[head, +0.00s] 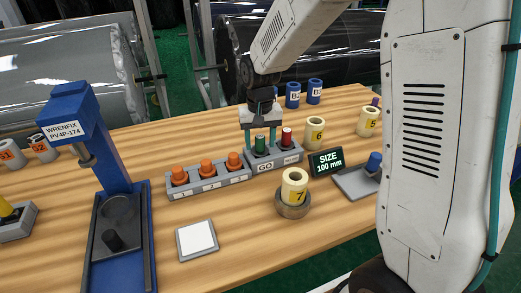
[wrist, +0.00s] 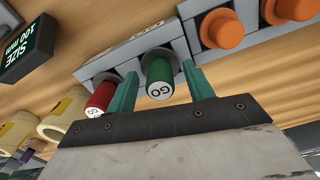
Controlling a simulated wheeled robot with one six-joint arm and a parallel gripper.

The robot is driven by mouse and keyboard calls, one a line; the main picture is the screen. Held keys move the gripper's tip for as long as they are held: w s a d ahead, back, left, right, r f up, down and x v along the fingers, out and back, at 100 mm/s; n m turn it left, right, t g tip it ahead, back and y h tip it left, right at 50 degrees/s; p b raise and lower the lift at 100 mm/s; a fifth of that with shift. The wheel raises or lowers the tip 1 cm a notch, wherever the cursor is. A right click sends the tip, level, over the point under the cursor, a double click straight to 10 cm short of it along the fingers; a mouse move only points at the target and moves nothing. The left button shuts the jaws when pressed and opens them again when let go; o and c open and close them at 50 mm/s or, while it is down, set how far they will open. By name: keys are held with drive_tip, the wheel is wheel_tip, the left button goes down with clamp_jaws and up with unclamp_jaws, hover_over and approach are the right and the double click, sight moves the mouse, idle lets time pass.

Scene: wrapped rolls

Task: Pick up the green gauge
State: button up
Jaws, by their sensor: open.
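The green gauge (head: 260,144) stands upright in a grey holder (head: 262,167) marked GO, beside the red gauge (head: 287,138). In the wrist view the green gauge (wrist: 160,76) shows its white end marked GO. My gripper (head: 261,140) is over the holder, with its teal fingers pointing down. In the wrist view my gripper (wrist: 160,88) is open, one finger on each side of the green gauge. I cannot tell whether the fingers touch it. One finger sits between the green gauge and the red gauge (wrist: 101,97).
A grey rack with several orange-topped gauges (head: 205,167) adjoins the holder on the left. A SIZE 100 mm display (head: 326,162) and yellow roll 7 (head: 295,187) in a round base are close on the right. A blue press (head: 88,140) stands left; a white pad (head: 197,239) lies in front.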

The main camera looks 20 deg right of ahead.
clamp_jaws()
